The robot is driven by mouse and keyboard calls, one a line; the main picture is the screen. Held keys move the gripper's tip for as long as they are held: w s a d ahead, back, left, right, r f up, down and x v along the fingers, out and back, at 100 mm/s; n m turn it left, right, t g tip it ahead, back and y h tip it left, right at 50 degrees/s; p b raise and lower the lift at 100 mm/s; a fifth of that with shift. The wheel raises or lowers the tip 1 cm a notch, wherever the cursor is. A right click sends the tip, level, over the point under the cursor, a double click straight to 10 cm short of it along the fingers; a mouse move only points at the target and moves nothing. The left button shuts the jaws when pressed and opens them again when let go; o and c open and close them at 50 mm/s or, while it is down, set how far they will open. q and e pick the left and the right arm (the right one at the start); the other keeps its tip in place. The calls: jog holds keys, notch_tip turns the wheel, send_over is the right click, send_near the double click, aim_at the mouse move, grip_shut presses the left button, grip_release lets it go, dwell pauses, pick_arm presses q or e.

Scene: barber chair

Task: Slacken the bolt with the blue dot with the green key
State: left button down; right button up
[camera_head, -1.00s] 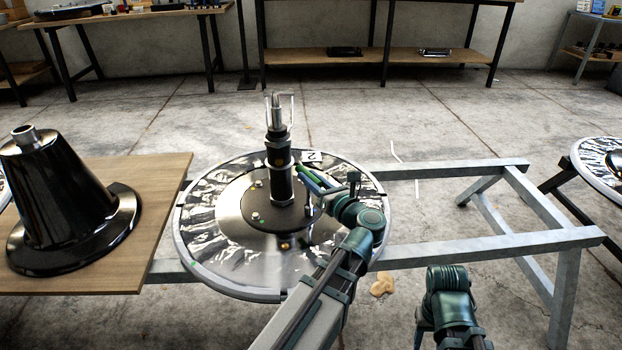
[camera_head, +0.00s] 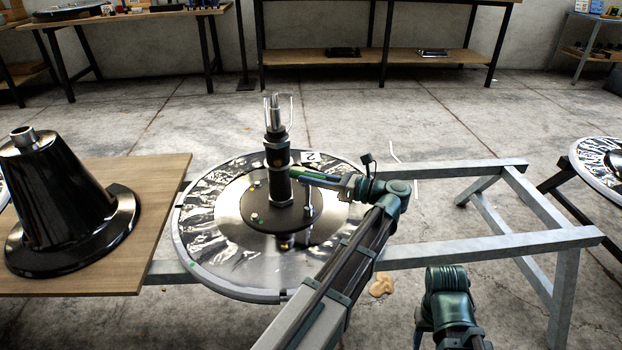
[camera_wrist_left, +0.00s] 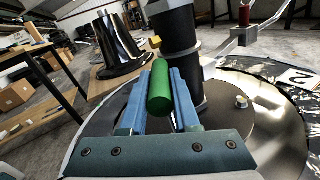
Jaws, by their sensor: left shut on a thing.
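The green key (camera_head: 299,175) shows its green handle end between the blue fingers of my left gripper (camera_head: 312,179); it also shows in the left wrist view (camera_wrist_left: 160,90). My left gripper is shut on it, beside the black column (camera_head: 278,172). Below the gripper a thin metal rod (camera_head: 308,196) stands upright, its lower end at a bolt on the dark round flange (camera_head: 280,222). I cannot tell how the rod joins the handle. Other bolts with small coloured dots sit at the flange's left. No blue dot can be made out. My right arm is low right; its jaws are hidden.
The flange lies on a shiny round base (camera_head: 205,262) with a number card (camera_head: 311,157). A black cone (camera_head: 62,200) stands on a wooden board (camera_head: 168,180) at left. A metal frame (camera_head: 490,243) extends right, with open gaps.

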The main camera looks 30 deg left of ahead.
pick_arm(q)
jog(key=n+g, duration=0.2)
jog(key=g, duration=0.1)
jog(key=shift+w+h, duration=0.3)
jog(key=shift+s+g, duration=0.25)
jog(key=shift+g, duration=0.15)
jog(key=shift+r, duration=0.15)
pick_arm(e)
jog(key=shift+r, duration=0.15)
